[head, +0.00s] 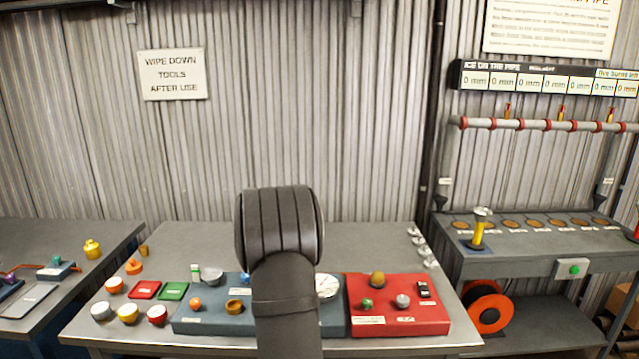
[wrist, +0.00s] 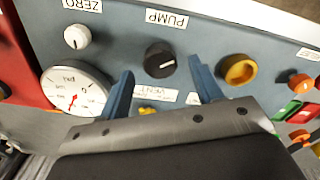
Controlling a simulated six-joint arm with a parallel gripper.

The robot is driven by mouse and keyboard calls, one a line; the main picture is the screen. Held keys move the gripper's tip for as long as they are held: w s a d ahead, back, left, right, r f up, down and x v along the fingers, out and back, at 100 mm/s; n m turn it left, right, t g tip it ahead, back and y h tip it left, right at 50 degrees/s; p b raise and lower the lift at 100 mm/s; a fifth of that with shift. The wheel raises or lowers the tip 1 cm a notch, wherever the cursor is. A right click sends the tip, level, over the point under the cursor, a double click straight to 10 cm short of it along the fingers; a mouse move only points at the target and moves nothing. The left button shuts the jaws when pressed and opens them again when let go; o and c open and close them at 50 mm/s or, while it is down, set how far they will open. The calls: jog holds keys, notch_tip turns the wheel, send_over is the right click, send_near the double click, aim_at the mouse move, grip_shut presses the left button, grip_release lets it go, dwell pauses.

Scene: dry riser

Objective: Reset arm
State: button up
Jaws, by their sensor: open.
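My gripper (wrist: 161,68) is open over the blue-grey panel (wrist: 215,20), its two blue fingers apart and nothing held between them. A black PUMP knob (wrist: 160,61) shows between the fingertips; I cannot tell how far below them it is. A white gauge (wrist: 76,90) with a red needle lies left of the fingers, and a white ZERO knob (wrist: 77,37) above it. An orange-yellow ring-shaped knob (wrist: 239,70) is right of the fingers. A yellow part (wrist: 147,110) by the VENT label is mostly hidden by my gripper. In the head view my arm hides the gripper.
The panel (head: 215,320) sits on a grey table (head: 340,240) beside a red panel (head: 400,325). Coloured caps and red and green blocks (head: 173,291) crowd the table's left. A bench (head: 530,250) with a yellow-handled tool (head: 478,230) stands right. The table's back is mostly clear.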

notch_tip(320, 180, up, 13)
jog(key=shift+r, duration=0.15)
jog(key=shift+c, duration=0.3)
dwell(2.4)
